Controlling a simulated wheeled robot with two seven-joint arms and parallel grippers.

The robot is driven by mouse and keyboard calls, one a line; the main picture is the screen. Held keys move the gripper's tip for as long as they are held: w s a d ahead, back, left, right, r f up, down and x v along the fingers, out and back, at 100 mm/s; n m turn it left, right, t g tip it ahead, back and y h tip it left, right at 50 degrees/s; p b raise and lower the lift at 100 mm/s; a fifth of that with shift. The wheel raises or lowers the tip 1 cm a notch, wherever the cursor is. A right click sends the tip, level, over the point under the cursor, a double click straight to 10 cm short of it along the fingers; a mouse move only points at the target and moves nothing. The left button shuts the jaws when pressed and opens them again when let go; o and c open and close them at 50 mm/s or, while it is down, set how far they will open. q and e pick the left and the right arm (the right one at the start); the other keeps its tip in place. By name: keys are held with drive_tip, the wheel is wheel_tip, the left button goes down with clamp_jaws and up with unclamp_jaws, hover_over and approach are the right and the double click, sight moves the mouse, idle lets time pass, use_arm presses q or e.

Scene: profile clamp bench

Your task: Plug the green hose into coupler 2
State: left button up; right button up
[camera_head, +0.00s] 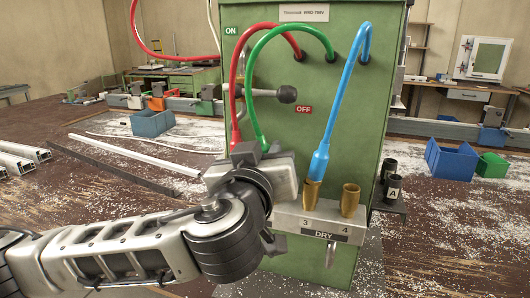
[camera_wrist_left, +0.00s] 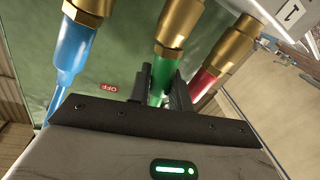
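The green hose (camera_head: 252,93) arches down the front of the green cabinet to my left gripper (camera_head: 262,151). In the left wrist view, the two dark fingers (camera_wrist_left: 162,88) are closed around the green hose's end (camera_wrist_left: 158,90). That end meets a brass coupler (camera_wrist_left: 178,25) between two others, and I see no gap between them. This middle coupler is coupler 2 by its place beside the plate marked 1 (camera_wrist_left: 291,14). My gripper and wrist hide couplers 1 and 2 in the head view. My right gripper is not in view.
The blue hose (camera_head: 320,160) sits in coupler 3; coupler 4 (camera_head: 350,200) is empty. The red hose (camera_wrist_left: 203,83) meets the coupler beside the green one. A black knob (camera_head: 287,94) sticks out above my gripper. Blue bins (camera_head: 452,160) stand to the right.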

sight(282, 123)
use_arm(q)
drive_tip(key=shift+r+p, duration=0.4)
drive_tip(key=shift+r, duration=0.35)
clamp_jaws()
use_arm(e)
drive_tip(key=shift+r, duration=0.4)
use_arm(q)
drive_tip(key=shift+r+p, duration=0.85)
drive_tip(key=shift+r, duration=0.5)
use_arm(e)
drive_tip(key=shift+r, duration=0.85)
use_arm(q)
drive_tip(key=s+a, duration=0.2)
drive_tip(key=s, duration=0.5)
drive_tip(key=shift+s+a+b, duration=0.25)
drive_tip(key=shift+s+b, duration=0.1)
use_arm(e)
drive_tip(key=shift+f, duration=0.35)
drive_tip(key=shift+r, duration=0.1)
